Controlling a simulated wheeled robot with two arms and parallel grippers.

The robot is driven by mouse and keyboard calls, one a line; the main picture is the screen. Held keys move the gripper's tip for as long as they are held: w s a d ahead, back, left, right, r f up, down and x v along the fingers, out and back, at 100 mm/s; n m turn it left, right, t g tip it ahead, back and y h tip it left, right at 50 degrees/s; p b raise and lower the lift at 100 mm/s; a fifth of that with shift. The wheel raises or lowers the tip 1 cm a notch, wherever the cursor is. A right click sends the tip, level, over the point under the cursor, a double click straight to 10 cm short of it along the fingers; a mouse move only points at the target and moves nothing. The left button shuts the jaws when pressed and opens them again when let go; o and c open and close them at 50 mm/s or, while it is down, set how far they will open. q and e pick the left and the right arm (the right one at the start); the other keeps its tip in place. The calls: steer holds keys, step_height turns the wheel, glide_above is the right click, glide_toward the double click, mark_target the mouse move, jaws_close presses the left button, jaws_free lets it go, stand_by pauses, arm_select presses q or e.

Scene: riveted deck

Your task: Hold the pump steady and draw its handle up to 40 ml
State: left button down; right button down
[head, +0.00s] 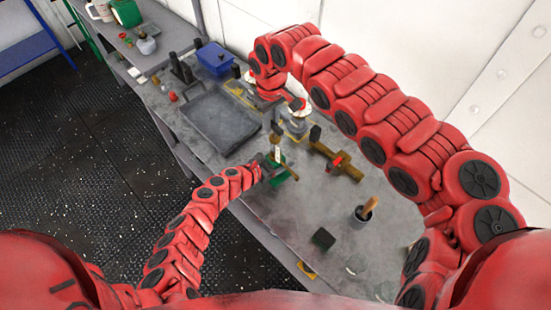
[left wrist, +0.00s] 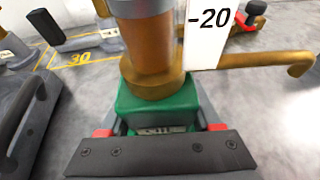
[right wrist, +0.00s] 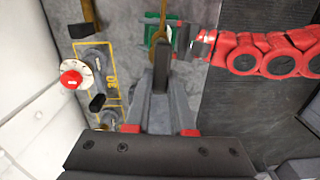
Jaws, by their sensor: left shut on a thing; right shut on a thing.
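The pump has a green base (left wrist: 150,112), a brass barrel (left wrist: 150,52), a bent brass spout (left wrist: 270,62) and a white scale plate (left wrist: 209,30) marked "-20". It stands upright on the bench, and its green base also shows in the head view (head: 285,173). My left gripper (head: 268,164) is shut on the green base, low down, with a finger at each side. My right gripper (right wrist: 162,85) is shut on the black handle (right wrist: 162,60) above the pump. How far the handle is drawn cannot be read from these views.
A brass valve with a red part (head: 342,166) lies right of the pump. A dark tray (head: 218,122) and blue box (head: 215,60) are further back left. A pot with a wooden handle (head: 360,216) and a black block (head: 323,239) stand nearer. Bare bench lies between them.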

steer(key=shift+w+d+r, duration=0.1)
steer(key=shift+r, duration=0.7)
steer(key=c, duration=0.7)
jaws_free()
steer(key=shift+r, duration=0.15)
step_height(320, 180, up, 12)
steer(key=f, duration=0.8)
steer(key=s+f, duration=0.1)
steer(key=f, duration=0.3)
steer(key=shift+d+f, duration=0.1)
steer(key=shift+d, duration=0.15)
